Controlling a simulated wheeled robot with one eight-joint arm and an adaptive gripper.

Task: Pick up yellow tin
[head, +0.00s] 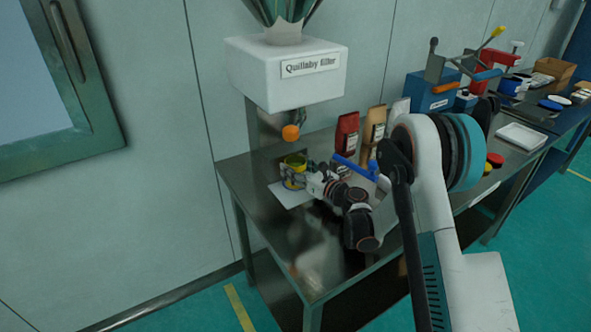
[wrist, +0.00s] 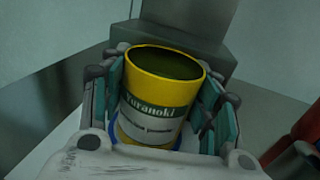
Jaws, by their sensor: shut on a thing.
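The yellow tin (head: 290,172) stands upright on the steel table (head: 250,205), over a white sheet (head: 284,196) and below the filler. The fingers show in the wrist view with teal pads against the tin's sides. I cannot tell whether the tin's base touches the sheet.
The white filler (head: 330,80) with an orange knob (head: 290,132) overhangs the tin. Red (head: 347,133) and tan (head: 374,124) bags stand right of it. A blue machine (head: 428,94) stands farther right. The table's front left is clear.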

